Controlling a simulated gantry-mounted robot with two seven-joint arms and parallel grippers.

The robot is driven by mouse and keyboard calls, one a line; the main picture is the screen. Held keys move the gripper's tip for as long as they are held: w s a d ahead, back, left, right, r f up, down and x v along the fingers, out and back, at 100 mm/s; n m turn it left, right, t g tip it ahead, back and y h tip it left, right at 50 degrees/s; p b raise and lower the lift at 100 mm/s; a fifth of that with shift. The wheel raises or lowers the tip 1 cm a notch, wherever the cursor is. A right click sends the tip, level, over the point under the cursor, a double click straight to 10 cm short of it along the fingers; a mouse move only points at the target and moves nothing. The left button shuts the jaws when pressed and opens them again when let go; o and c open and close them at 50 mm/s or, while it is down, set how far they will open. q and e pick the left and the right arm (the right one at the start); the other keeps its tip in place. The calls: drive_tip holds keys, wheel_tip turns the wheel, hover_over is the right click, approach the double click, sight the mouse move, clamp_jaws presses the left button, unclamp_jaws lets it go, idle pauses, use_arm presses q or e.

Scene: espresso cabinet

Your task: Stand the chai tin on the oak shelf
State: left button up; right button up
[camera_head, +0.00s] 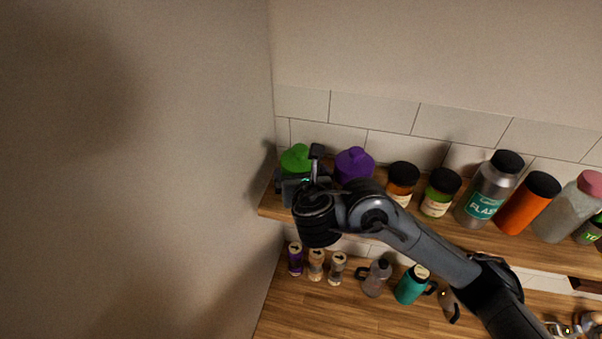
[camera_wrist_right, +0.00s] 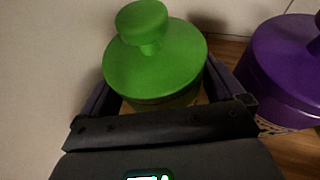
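A tin with a bright green knobbed lid (camera_head: 296,158) stands at the left end of the oak shelf (camera_head: 270,207), by the side wall. It fills the middle of the right wrist view (camera_wrist_right: 155,62), upright; its label is hidden, so I cannot read whether it is the chai tin. My right gripper (camera_head: 307,178) is at this tin, with a finger on either side (camera_wrist_right: 165,95). Slim gaps show between the fingers and the tin's body, so the gripper looks open around it. My left gripper is not in view.
A purple-lidded tin (camera_head: 354,164) stands close to the right, also in the wrist view (camera_wrist_right: 287,65). Along the shelf are an orange jar (camera_head: 402,178), a green jar (camera_head: 440,190), a grey flask (camera_head: 488,187) and an orange bottle (camera_head: 528,203). Small shakers (camera_head: 316,264) and a teal mug (camera_head: 411,285) stand below.

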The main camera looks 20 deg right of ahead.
drive_tip(key=shift+r, duration=0.2)
drive_tip(key=shift+s+a+r+p, duration=0.1)
drive_tip(key=shift+s+p, duration=0.1)
drive_tip(key=shift+p, duration=0.1)
drive_tip(key=p+v, duration=0.3)
drive_tip(key=v, duration=0.7)
drive_tip(key=s+d+f+m+g+y, duration=0.1)
drive_tip(key=s+d+f+m+g, duration=0.2)
drive_tip(key=s+f+m, duration=0.9)
drive_tip(key=s+d+f+m+g+y, duration=0.2)
drive_tip(key=s+f+m+g, duration=0.4)
drive_tip(key=s+f+m, duration=0.6)
wheel_tip(320, 180, down, 5)
drive_tip(key=d+m, duration=0.1)
drive_tip(key=m, duration=0.6)
drive_tip(key=shift+s+m, duration=0.25)
drive_tip(key=shift+m, duration=0.05)
